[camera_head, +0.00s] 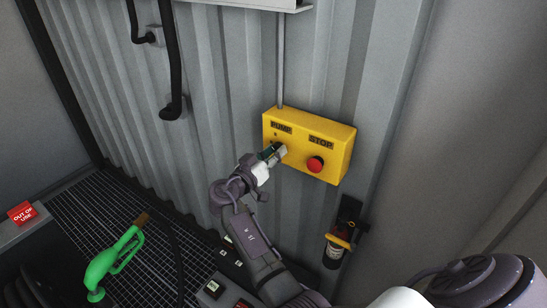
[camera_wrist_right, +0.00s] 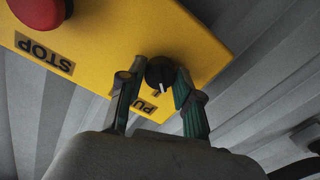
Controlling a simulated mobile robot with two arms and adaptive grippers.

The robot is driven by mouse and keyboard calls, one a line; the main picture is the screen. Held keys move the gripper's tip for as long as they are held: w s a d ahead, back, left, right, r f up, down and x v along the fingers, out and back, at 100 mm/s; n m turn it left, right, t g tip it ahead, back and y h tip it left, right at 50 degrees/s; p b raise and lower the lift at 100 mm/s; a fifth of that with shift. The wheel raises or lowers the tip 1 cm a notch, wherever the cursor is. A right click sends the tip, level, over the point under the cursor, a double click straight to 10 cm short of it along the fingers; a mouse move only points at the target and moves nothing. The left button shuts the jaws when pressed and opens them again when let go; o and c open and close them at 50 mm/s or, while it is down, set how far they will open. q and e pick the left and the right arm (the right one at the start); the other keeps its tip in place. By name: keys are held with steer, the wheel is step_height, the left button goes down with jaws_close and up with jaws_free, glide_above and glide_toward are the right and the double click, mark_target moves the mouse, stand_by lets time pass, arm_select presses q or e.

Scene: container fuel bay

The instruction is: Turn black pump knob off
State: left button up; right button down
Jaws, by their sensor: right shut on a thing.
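The yellow pump control box (camera_head: 342,141) is fixed to the corrugated wall and carries PUMP and STOP labels. In the right wrist view the black pump knob (camera_wrist_right: 159,71) sits on the box face (camera_wrist_right: 120,50), beside the PUMP label, with a white pointer line toward the picture's bottom. My right gripper (camera_head: 275,152) reaches the knob below the PUMP label in the head view and hides most of it. In the wrist view its two fingers (camera_wrist_right: 154,80) stand on either side of the knob, shut on it. My left gripper is not in view.
A red stop button (camera_head: 316,164) sits right of the gripper and also shows in the wrist view (camera_wrist_right: 38,10). A black-and-orange device (camera_head: 341,238) hangs below right. A green fuel nozzle (camera_head: 110,262) and a red "out of use" sign (camera_head: 22,213) are at lower left.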

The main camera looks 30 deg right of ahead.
steer(key=n+b, duration=0.1)
steer(key=n, duration=0.7)
steer(key=shift+d+r+b, duration=0.1)
steer(key=shift+r+b, duration=0.05)
steer(key=shift+b, duration=0.15)
stand_by(0.4)
steer(key=c, duration=0.8)
jaws_free()
